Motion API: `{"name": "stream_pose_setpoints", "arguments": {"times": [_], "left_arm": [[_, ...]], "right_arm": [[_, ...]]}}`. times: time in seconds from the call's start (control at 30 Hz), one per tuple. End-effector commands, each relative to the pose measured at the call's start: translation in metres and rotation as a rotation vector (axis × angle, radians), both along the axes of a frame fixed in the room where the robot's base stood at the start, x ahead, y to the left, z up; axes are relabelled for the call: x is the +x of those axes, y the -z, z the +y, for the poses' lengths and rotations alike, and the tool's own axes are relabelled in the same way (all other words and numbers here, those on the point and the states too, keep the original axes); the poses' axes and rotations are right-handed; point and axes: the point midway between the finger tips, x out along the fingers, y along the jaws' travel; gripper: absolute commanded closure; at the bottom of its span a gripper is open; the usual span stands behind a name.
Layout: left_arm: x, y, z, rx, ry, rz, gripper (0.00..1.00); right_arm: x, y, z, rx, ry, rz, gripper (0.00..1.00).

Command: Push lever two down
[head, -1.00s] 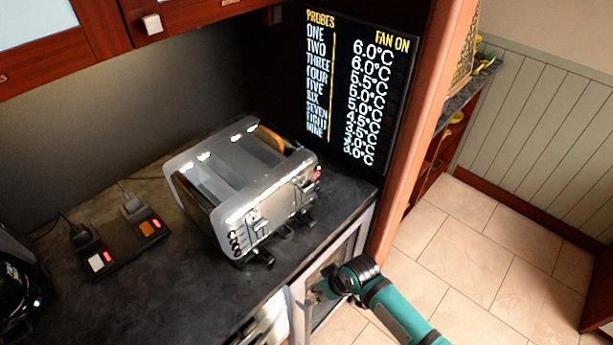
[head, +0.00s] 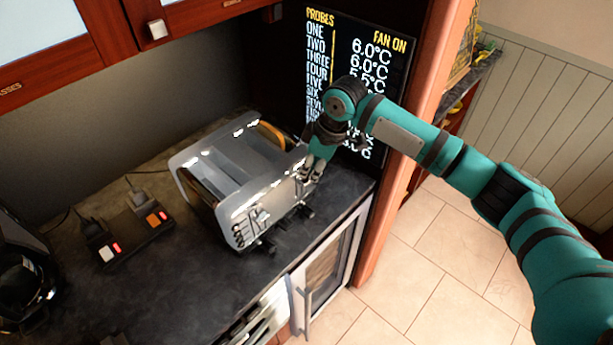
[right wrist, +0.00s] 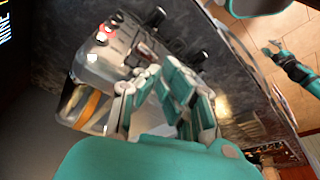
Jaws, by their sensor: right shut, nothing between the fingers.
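A silver toaster (head: 225,160) stands on the dark counter, with a brown slice (head: 271,136) in its far-right slot. Black levers (head: 268,247) stick out low on its front; I cannot tell which is lever two. My right gripper (head: 308,176) is shut and empty, pointing down at the right end of the toaster's front. It hides part of that front; contact cannot be told. In the right wrist view, its fingers (right wrist: 165,98) are beside the toaster (right wrist: 105,65), near black levers (right wrist: 196,58). My left gripper (right wrist: 272,48) shows small there, away from the toaster.
A black switch box (head: 130,238) with lit switches stands left of the toaster. A dark appliance (head: 22,280) is at the left edge. A probe display (head: 335,45) is behind, and a wooden post (head: 395,205) rises at the right.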

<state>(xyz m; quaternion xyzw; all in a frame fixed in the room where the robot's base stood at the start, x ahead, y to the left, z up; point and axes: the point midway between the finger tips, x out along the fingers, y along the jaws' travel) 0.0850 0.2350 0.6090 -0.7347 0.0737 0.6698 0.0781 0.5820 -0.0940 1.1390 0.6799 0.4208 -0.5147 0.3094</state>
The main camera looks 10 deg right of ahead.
Motion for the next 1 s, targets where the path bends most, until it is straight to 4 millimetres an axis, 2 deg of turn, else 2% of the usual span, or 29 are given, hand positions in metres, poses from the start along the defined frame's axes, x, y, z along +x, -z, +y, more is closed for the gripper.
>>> {"name": "stream_pose_setpoints", "arguments": {"times": [0.03,0.1,0.33,0.73,1.0], "left_arm": [[0.000,-0.002,0.000,0.000,0.000,0.000,0.63],[0.000,-0.003,0.000,0.000,0.000,0.000,0.63],[0.000,-0.003,0.000,0.000,0.000,0.000,0.63],[0.000,0.001,0.000,0.000,0.000,0.000,0.63],[0.000,0.022,0.000,0.000,0.000,0.000,0.63]], "right_arm": [[0.006,-0.013,-0.007,-0.014,-0.002,-0.003,1.00],[0.010,-0.023,-0.012,-0.024,-0.006,-0.001,1.00],[0.014,-0.035,-0.019,-0.036,-0.009,0.004,1.00],[0.014,-0.030,-0.017,-0.035,-0.009,0.003,1.00],[0.016,-0.004,-0.012,-0.035,-0.010,0.003,1.00]]}}
